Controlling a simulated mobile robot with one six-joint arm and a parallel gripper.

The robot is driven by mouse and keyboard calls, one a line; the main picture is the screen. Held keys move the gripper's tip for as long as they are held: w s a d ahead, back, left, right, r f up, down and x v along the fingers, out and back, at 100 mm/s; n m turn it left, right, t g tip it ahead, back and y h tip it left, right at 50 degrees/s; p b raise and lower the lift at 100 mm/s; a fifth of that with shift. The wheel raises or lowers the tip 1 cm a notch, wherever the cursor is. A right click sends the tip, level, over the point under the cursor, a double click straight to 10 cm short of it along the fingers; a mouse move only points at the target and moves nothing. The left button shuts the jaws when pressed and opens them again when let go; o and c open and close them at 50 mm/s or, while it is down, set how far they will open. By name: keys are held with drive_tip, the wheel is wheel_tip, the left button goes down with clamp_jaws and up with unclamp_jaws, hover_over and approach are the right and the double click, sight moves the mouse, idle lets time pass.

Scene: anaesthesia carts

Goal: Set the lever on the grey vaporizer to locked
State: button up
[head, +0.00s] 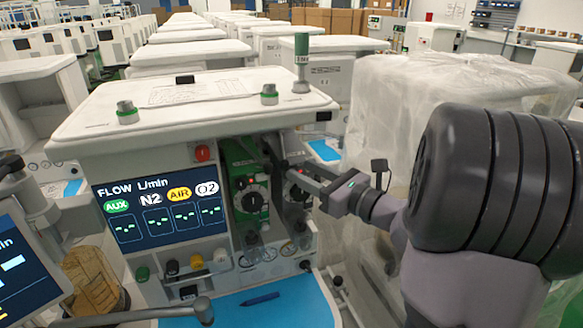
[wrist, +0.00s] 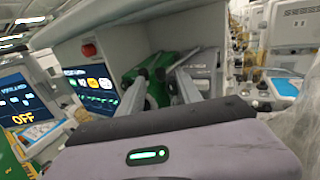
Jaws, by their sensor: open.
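The grey vaporizer (head: 297,192) is mounted on the cart front, right of the green vaporizer (head: 244,190). My gripper covers much of it in the head view; part of its dial shows below the fingers. In the wrist view, a grey body (wrist: 203,72) beside the green vaporizer (wrist: 155,78) appears to be its upper part. My gripper (head: 280,162) is open and reaches in from the right, its fingers at the top of the grey vaporizer. In the wrist view, the fingers (wrist: 162,80) are spread and hold nothing. The lever's position and any contact with it cannot be told.
A flow screen (head: 160,205) is left of the vaporizers. The cart's white top (head: 200,95) overhangs them. A blue work surface (head: 285,310) with a pen (head: 260,299) lies below. A plastic-covered cart (head: 400,110) stands close on the right.

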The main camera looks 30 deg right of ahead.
sight(288, 164)
drive_tip(key=x, duration=0.4)
drive_tip(key=shift+w, duration=0.1)
clamp_jaws()
idle(1.4)
